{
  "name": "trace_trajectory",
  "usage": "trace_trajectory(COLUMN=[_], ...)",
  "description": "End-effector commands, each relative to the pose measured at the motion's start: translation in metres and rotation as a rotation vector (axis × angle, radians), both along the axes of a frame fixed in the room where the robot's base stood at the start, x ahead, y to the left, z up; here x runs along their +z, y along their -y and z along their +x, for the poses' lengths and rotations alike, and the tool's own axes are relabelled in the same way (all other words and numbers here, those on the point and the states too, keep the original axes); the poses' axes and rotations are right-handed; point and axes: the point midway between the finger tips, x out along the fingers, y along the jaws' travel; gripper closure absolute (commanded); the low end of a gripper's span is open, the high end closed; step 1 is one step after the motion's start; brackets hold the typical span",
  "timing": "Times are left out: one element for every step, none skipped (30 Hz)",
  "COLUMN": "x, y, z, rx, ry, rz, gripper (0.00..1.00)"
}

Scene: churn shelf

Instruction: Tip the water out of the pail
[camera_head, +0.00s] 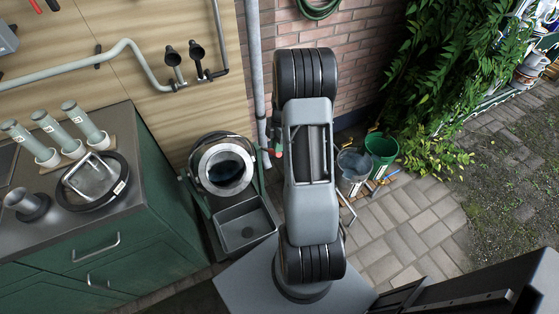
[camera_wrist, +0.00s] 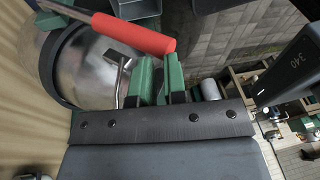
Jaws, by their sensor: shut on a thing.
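A round metal pail (camera_head: 224,167) sits in a green stand beside the cabinet, its open mouth facing up and toward me. The inside looks dark; I cannot tell how much water is in it. Its shiny side shows at the left of the wrist view (camera_wrist: 88,66). A red handle (camera_wrist: 135,34) on a metal bar crosses in front of it, and a bit of red (camera_head: 278,152) shows beside the stand in the head view. My gripper (camera_wrist: 160,65) has its green fingers at the red handle, shut on it. My arm hides the gripper in the head view.
A grey tray (camera_head: 246,231) is below the pail's mouth. A green cabinet (camera_head: 100,245) stands left. A grey bucket (camera_head: 353,171) and a green bucket (camera_head: 383,146) stand on the paving to the right. A grey pipe (camera_head: 256,75) runs down the wall behind.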

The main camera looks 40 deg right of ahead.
Motion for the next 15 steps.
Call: trace_trajectory(x=[-0.013, -0.019, -0.026, -0.031, -0.035, -0.041, -0.045, -0.048, -0.053, -0.056, -0.059, -0.062, -0.064, -0.066, -0.068], y=[-0.006, -0.007, -0.009, -0.01, -0.011, -0.013, -0.011, -0.01, -0.009, -0.009, -0.008, -0.007, -0.006, -0.006, -0.005], z=[0.0, 0.0, -0.001, -0.001, -0.002, -0.003, -0.006, -0.007, -0.009, -0.011, -0.012, -0.014, -0.015, -0.016, -0.017], rx=[0.0, 0.001, 0.001, 0.001, 0.001, 0.0, -0.002, -0.003, -0.004, -0.003, -0.004, -0.005, -0.006, -0.007, -0.007], ry=[-0.001, 0.001, 0.0, 0.001, 0.001, 0.0, -0.001, 0.0, -0.001, 0.0, 0.0, 0.001, 0.001, 0.001, 0.001], rz=[0.004, 0.003, 0.003, 0.003, 0.003, 0.003, 0.004, 0.003, 0.003, 0.003, 0.001, 0.001, 0.001, 0.001, 0.001], gripper=[1.0, 1.0, 1.0, 1.0, 1.0, 1.0, 1.0, 1.0, 1.0, 1.0, 1.0, 1.0, 1.0, 1.0, 1.0])
